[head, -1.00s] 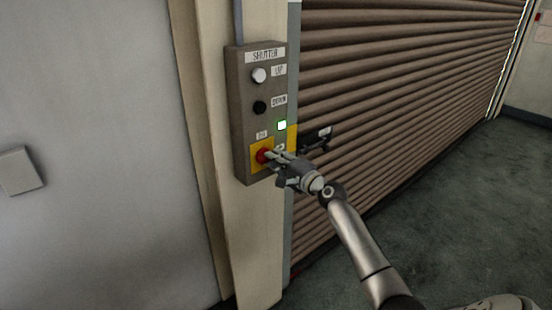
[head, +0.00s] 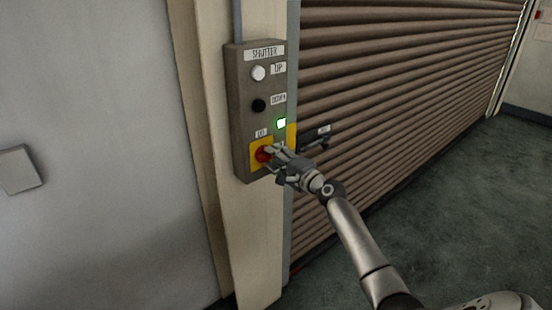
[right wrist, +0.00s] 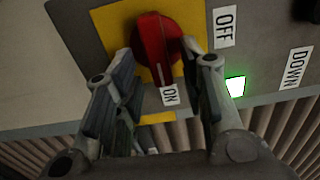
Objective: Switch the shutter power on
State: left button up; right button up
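The red rotary power switch (head: 263,154) sits on a yellow plate (head: 255,166) low on the grey shutter control box (head: 243,115). In the right wrist view, the red knob (right wrist: 155,45) has its grip pointing toward the ON label (right wrist: 169,96), away from the OFF label (right wrist: 223,27). The green light (head: 282,123) is lit and also shows in the right wrist view (right wrist: 236,87). My right gripper (head: 273,156) is at the switch, its fingers spread on either side of the knob with small gaps showing. My left gripper is out of view.
Above the switch are a white UP button (head: 259,73) and a black DOWN button (head: 259,106). The ribbed shutter (head: 400,70) is right of the box, with a dark handle (head: 315,141) near my right gripper. Open floor (head: 450,200) lies at right.

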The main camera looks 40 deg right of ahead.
jog(key=s, duration=1.2)
jog(key=shift+d, duration=0.45)
jog(key=s+a+f+n+g+h, duration=0.1)
jog(key=s+f+n+g, duration=0.15)
jog(key=f, duration=1.35)
jog(key=s+a+f+n+g+h, duration=0.1)
jog(key=s+f+g, duration=0.25)
jog(key=f, duration=1.15)
jog(key=s+a+f+n+g, duration=0.35)
jog(key=s+f, duration=0.35)
jog(key=f, duration=0.3)
jog(key=s+a+f+n+g, duration=0.2)
jog(key=s+a+f, duration=0.2)
jog(key=s+f, duration=0.5)
jog(key=s+a+f+n+g, duration=0.1)
jog(key=s+a+f+n, duration=0.2)
jog(key=s, duration=0.6)
jog(key=s+a+f+n+g, duration=0.2)
jog(key=s+a+f+n, duration=0.2)
jog(key=s, duration=0.4)
jog(key=s+a+f+n+g, duration=0.2)
jog(key=s+a+f+n, duration=0.1)
jog(key=s+a+f, duration=0.2)
jog(key=s+f, duration=0.2)
jog(key=s, duration=0.2)
jog(key=shift+s+a+n+y+b, duration=0.25)
jog(key=shift+s+n+y+b, duration=0.05)
jog(key=shift+s+n+y, duration=0.1)
